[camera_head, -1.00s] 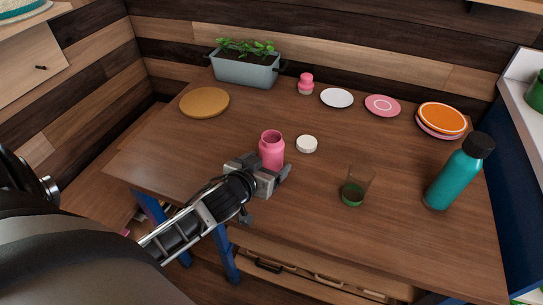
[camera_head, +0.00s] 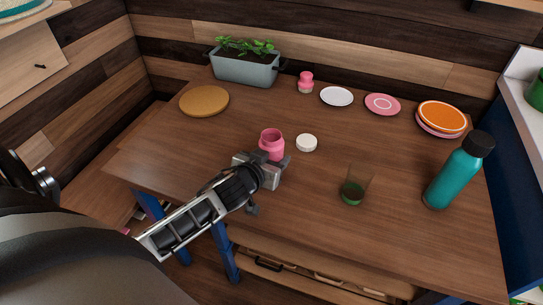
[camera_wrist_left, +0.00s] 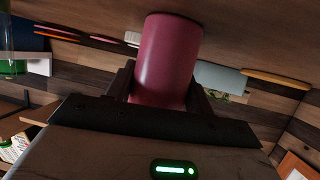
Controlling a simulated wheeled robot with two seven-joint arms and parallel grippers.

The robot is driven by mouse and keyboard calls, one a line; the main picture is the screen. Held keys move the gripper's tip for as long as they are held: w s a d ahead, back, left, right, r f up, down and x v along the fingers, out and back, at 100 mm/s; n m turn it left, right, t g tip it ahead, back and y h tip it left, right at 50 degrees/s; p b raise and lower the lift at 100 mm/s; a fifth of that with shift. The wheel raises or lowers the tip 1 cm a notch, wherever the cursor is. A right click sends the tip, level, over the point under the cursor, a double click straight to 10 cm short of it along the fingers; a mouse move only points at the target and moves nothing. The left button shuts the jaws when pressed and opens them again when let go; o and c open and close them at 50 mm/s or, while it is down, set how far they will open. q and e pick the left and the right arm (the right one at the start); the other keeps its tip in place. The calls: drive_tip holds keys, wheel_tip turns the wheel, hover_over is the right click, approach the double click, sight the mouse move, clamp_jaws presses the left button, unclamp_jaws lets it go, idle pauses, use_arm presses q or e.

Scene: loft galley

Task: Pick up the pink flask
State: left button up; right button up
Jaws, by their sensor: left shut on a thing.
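The pink flask (camera_head: 271,143) stands upright and open-topped near the middle of the wooden table, its lower part hidden behind my left gripper in the head view. My left gripper (camera_head: 270,165) is shut on it from the front. In the left wrist view, the flask (camera_wrist_left: 168,62) sits between the two dark fingers (camera_wrist_left: 160,85). I cannot tell whether its base is clear of the table. My right gripper is not in view.
A green-bottomed glass (camera_head: 353,190) and a teal bottle (camera_head: 453,178) stand farther right. A planter (camera_head: 245,68), a round board (camera_head: 204,101), a small pink jar (camera_head: 305,82) and several plates are at the back.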

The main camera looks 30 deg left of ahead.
sight(267, 140)
use_arm(q)
wheel_tip(267, 140, up, 3)
drive_tip(key=shift+r, duration=0.1)
drive_tip(key=s+r, duration=0.2)
drive_tip(key=s+r+p, duration=0.1)
drive_tip(key=s+r, duration=0.1)
drive_tip(key=r, duration=0.1)
drive_tip(key=shift+s+d+r, duration=0.2)
drive_tip(key=shift+s+r, duration=0.15)
drive_tip(key=shift+s, duration=0.05)
drive_tip(key=a+v, duration=0.1)
drive_tip(key=v, duration=0.9)
drive_tip(key=shift+d+r, duration=0.2)
drive_tip(key=shift+d, duration=0.15)
